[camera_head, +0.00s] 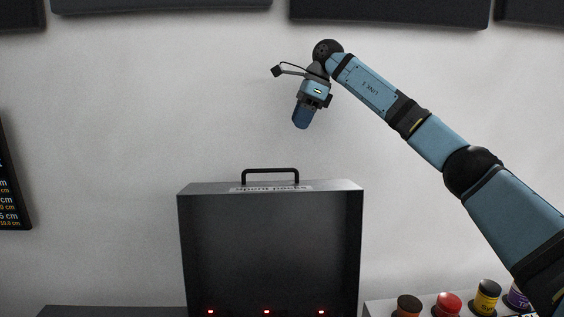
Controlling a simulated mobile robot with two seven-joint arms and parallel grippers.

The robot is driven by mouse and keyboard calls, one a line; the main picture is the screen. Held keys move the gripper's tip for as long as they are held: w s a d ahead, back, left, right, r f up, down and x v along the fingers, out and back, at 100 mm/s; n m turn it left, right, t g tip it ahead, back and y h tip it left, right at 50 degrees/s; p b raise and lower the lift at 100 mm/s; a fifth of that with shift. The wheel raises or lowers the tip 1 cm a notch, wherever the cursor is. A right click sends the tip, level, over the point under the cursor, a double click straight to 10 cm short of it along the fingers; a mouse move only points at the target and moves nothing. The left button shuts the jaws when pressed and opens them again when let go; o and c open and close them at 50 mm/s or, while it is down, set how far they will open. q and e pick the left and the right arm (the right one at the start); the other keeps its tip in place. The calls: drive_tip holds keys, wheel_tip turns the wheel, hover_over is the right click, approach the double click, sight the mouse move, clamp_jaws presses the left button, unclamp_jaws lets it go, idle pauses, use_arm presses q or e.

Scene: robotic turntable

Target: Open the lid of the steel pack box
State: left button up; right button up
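The dark grey steel pack box (272,250) is at the lower middle. A large panel with raised side edges stands upright facing me, and it looks like the raised lid seen from its inner side. A black handle (270,171) is at its top edge, beside a pale label (270,189) whose text is upside down. My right gripper (302,116) hangs above and slightly right of the handle, apart from it. Its blue fingers point down and nothing shows in them; their gap cannot be made out. My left gripper is out of view.
A dark screen (12,185) is at the left edge. The wall area left of the box is clear.

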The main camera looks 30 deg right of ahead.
drive_tip(key=x, duration=1.2)
drive_tip(key=shift+s+a+p, duration=0.1)
drive_tip(key=shift+p, duration=0.2)
drive_tip(key=shift+f, duration=0.35)
drive_tip(key=shift+a, duration=0.1)
drive_tip(key=shift+c, duration=0.5)
clamp_jaws()
